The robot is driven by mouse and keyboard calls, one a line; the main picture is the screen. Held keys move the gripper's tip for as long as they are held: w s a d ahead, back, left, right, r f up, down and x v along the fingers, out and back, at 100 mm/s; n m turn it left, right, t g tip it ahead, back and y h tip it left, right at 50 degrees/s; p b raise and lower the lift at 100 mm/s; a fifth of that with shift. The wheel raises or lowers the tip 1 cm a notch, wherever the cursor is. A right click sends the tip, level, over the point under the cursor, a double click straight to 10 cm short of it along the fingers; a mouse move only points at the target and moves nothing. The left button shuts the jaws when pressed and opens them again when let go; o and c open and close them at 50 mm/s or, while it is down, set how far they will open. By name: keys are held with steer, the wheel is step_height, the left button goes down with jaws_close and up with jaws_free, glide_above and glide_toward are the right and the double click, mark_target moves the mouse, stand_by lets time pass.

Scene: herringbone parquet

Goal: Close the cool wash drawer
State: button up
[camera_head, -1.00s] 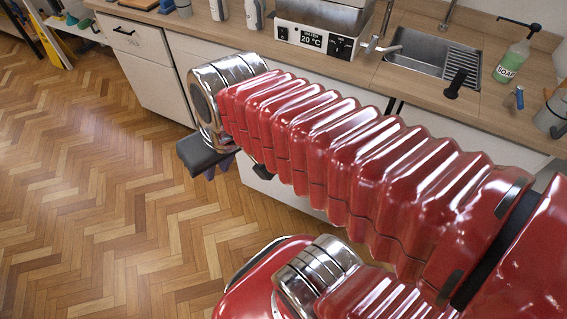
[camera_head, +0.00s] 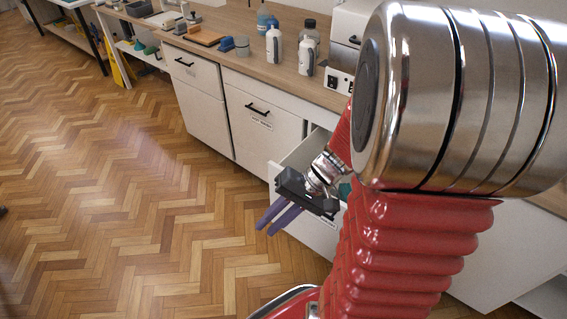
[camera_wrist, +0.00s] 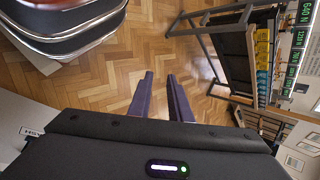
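A white drawer (camera_head: 296,158) stands pulled out from the counter in the head view, partly hidden by my arm and gripper. Something teal shows inside it. I cannot read its label, so I cannot tell from the lettering that it is the cool wash drawer. My gripper (camera_head: 273,217) is at the drawer's front, its purple fingers pointing away from the cabinet over the floor. In the wrist view my gripper (camera_wrist: 160,84) has a clear gap between its fingers, with only parquet between them. I cannot tell whether its body touches the drawer.
Closed white fronts with black handles, one at the far left (camera_head: 196,85) and one nearer (camera_head: 262,118), line the counter. White bottles (camera_head: 306,55) stand on the countertop (camera_head: 228,62). The parquet (camera_head: 130,200) to the left is clear. A dark rack (camera_wrist: 232,50) stands beyond in the wrist view.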

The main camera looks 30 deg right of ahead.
steer(key=s+d+f+m+t+h, duration=0.2)
steer(key=d+f+m+t+h, duration=0.2)
steer(key=d+f+m+t, duration=0.2)
steer(key=s+d+f+m+t+h, duration=0.3)
steer(key=d+f+m+t, duration=0.4)
steer(key=d+f+m, duration=0.4)
steer(key=d+f+h, duration=0.1)
steer(key=d+f, duration=0.2)
steer(key=d, duration=0.2)
steer(key=shift+d+t, duration=0.15)
steer(key=shift+t, duration=0.15)
steer(key=shift+w, duration=0.2)
steer(key=shift+x, duration=6.75)
steer(key=shift+c, duration=0.6)
steer(key=shift+f, duration=0.1)
jaws_close()
